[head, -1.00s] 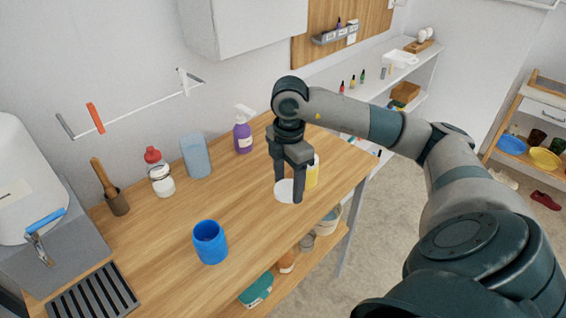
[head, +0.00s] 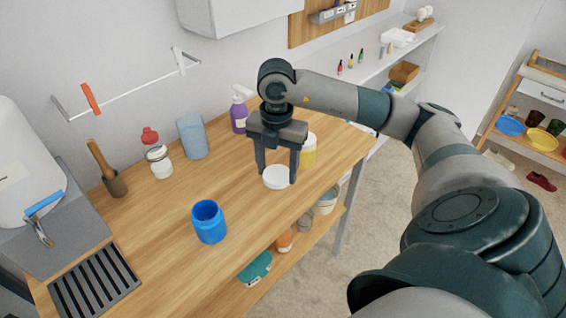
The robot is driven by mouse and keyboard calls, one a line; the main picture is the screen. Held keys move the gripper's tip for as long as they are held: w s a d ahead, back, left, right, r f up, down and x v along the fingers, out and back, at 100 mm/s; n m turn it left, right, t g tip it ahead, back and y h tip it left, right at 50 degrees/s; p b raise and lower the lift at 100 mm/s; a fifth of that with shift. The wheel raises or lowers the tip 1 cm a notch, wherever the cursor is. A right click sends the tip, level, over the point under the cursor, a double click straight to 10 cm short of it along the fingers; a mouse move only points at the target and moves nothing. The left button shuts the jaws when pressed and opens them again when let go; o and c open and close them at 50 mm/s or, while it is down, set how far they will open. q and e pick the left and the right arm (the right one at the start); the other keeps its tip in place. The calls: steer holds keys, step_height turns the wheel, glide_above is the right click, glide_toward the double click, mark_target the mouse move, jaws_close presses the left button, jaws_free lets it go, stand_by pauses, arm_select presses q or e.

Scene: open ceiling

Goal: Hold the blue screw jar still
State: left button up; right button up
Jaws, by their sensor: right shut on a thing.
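The blue jar (head: 209,222) stands upright on the wooden worktop, with its top open and no gripper touching it. My right gripper (head: 277,175) points down to the right of the jar and farther back, apart from it. Its two fingers are shut on a round white lid (head: 277,178), one finger on each side. I cannot tell whether the lid touches the worktop. My left gripper is not in view.
A yellow and white jar (head: 308,153) stands just behind my right gripper. A purple spray bottle (head: 240,115), a blue-grey container (head: 192,137) and a red-topped jar (head: 158,160) stand along the back. The worktop (head: 155,220) around the blue jar is clear.

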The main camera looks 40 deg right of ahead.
steer(key=a+n, duration=0.1)
steer(key=n, duration=0.3)
steer(key=a+n, duration=0.1)
steer(key=n, duration=0.1)
steer(key=shift+a, duration=0.35)
steer(key=s+a+r+m, duration=0.1)
steer(key=a+m, duration=0.6)
steer(key=m, duration=0.7)
steer(key=s+a+m, duration=0.1)
steer(key=a+m, duration=0.6)
steer(key=m, duration=0.8)
steer(key=shift+s+a+r, duration=0.3)
steer(key=shift+a+r, duration=0.05)
steer(key=shift+a, duration=0.05)
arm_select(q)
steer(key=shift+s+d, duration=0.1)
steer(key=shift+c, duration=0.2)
arm_select(e)
steer(key=shift+d, duration=0.15)
